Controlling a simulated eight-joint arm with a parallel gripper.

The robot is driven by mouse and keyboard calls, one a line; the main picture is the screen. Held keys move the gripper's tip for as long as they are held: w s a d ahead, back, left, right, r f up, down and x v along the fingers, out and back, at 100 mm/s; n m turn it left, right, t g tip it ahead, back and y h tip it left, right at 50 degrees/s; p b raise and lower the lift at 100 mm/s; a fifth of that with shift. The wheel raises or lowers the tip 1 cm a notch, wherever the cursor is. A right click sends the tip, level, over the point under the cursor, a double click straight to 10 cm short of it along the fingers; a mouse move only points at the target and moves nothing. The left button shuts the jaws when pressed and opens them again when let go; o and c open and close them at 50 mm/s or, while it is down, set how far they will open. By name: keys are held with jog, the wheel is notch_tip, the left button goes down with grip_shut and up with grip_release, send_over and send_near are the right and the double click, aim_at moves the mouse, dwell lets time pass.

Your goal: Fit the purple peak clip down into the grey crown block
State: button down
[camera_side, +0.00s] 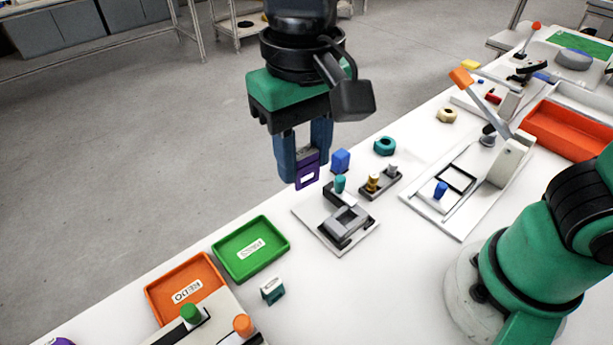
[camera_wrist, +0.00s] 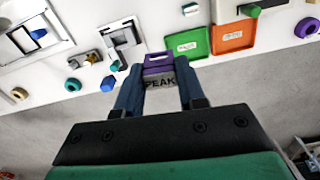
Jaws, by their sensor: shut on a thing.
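My gripper (camera_side: 305,168) is shut on the purple peak clip (camera_side: 307,181). It holds the clip in the air above and to the left of the grey crown block (camera_side: 346,221). In the wrist view the clip (camera_wrist: 158,60) sits between the two fingers (camera_wrist: 158,88), with a grey part marked "PEAK". The crown block sits on a light plate (camera_side: 322,234) on the white table, next to a teal-topped peg (camera_side: 340,184). In the wrist view the block (camera_wrist: 123,36) shows just beyond the clip to the left. The clip and block are apart.
A green tray (camera_side: 272,266) and an orange "REDO" tray (camera_side: 164,296) lie at the front left. A blue block (camera_side: 341,158), teal nut (camera_side: 385,146) and dark peg holder (camera_side: 367,191) stand behind the crown block. A lever fixture (camera_side: 418,208) stands to the right.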

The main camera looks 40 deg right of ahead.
jog(key=shift+r, duration=0.85)
jog(key=w+d+f, duration=0.2)
jog(key=w+d, duration=0.9)
jog(key=d, duration=0.5)
notch_tip(320, 180, up, 4)
jog(key=f+m, duration=0.1)
jog(key=m, duration=0.2)
send_over(346, 224)
jog(key=shift+m, duration=0.3)
notch_tip(346, 224, down, 19)
jog(key=shift+r, duration=0.15)
jog(key=c, duration=0.5)
grip_release()
